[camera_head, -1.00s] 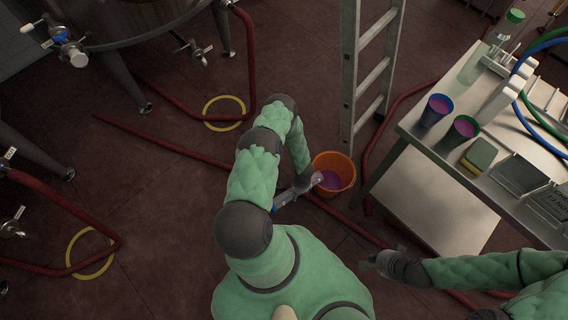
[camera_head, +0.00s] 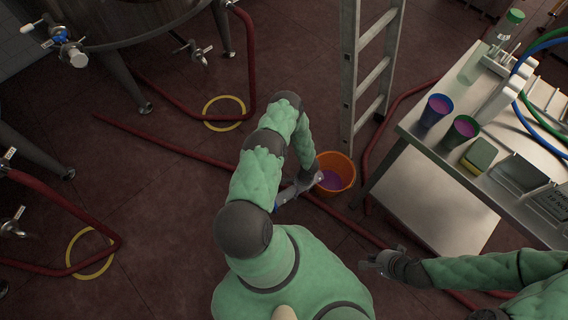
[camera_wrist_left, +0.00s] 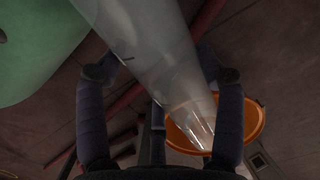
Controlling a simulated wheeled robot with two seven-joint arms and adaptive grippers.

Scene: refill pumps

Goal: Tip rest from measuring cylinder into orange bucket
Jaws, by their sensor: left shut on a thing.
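The orange bucket (camera_head: 345,163) stands on the floor by the ladder's foot, with purple liquid inside. It also shows in the wrist view (camera_wrist_left: 256,120). My left gripper (camera_wrist_left: 163,75) is shut on the clear measuring cylinder (camera_wrist_left: 150,50), one finger on each side. In the head view the cylinder (camera_head: 310,176) is tilted at the bucket's left rim and partly hidden by my arm. I cannot tell whether liquid is left in it. My right gripper (camera_head: 370,263) is empty over the floor, near the table's front; its opening is unclear.
A metal table (camera_head: 480,200) at right holds two cups of purple liquid (camera_head: 435,110), a sponge (camera_head: 479,155) and a green-capped bottle (camera_head: 505,27). A ladder (camera_head: 347,80) stands behind the bucket. Red hoses (camera_head: 180,150) cross the floor.

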